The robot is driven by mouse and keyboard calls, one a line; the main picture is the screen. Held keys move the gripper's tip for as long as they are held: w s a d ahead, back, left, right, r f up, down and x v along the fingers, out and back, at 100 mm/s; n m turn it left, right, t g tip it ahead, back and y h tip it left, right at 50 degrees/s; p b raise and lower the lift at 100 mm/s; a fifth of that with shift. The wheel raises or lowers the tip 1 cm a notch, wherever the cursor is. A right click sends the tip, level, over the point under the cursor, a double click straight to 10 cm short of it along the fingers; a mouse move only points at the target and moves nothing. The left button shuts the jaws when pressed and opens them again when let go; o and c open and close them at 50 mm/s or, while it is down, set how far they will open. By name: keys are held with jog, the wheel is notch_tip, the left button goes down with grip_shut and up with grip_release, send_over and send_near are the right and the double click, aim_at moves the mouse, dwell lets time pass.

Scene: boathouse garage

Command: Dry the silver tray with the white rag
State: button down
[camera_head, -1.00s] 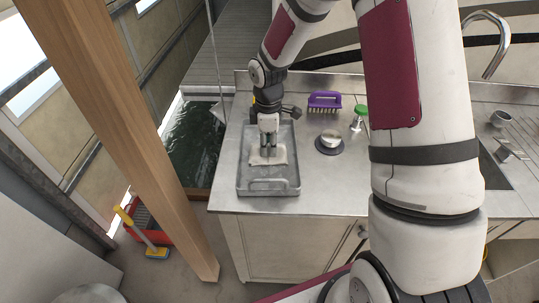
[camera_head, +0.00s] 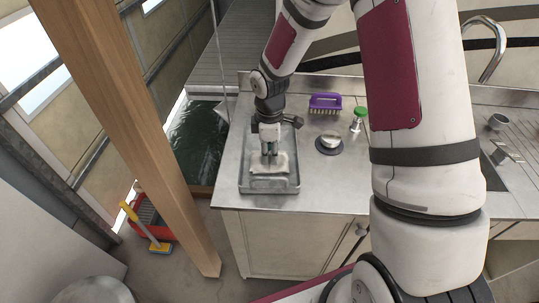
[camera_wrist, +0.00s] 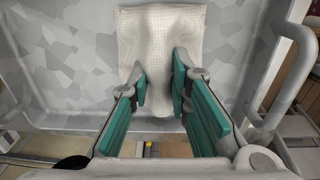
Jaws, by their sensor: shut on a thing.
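The silver tray (camera_head: 270,189) lies on the left end of the metal counter, a shallow rectangle with a raised rim. The white rag (camera_head: 281,168) lies on the tray's floor, towards its near end. In the wrist view the rag (camera_wrist: 165,30) is a pale, finely checked cloth, and part of the tray's floor (camera_wrist: 75,55) shows a grey, patchy surface. My gripper (camera_head: 268,152) points down into the tray, shut on the rag. Its green-padded fingers (camera_wrist: 160,84) pinch the cloth between their tips. The part of the rag between the fingers is partly hidden.
A purple brush (camera_head: 325,101), a green-capped shaker (camera_head: 358,119) and a round dark base with a silver piece (camera_head: 329,144) stand right of the tray. A tap (camera_head: 492,45) rises at the right. A wooden post (camera_head: 130,120) stands left of the counter.

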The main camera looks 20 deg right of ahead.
jog(key=shift+w+d+r+b, duration=0.2)
jog(key=shift+w+d+b, duration=0.1)
jog(key=shift+w, duration=0.5)
jog(key=shift+w+d+r+b, duration=0.15)
jog(key=shift+w+d+b, duration=0.1)
jog(key=shift+w, duration=0.55)
notch_tip(320, 180, up, 9)
jog(key=p, duration=0.3)
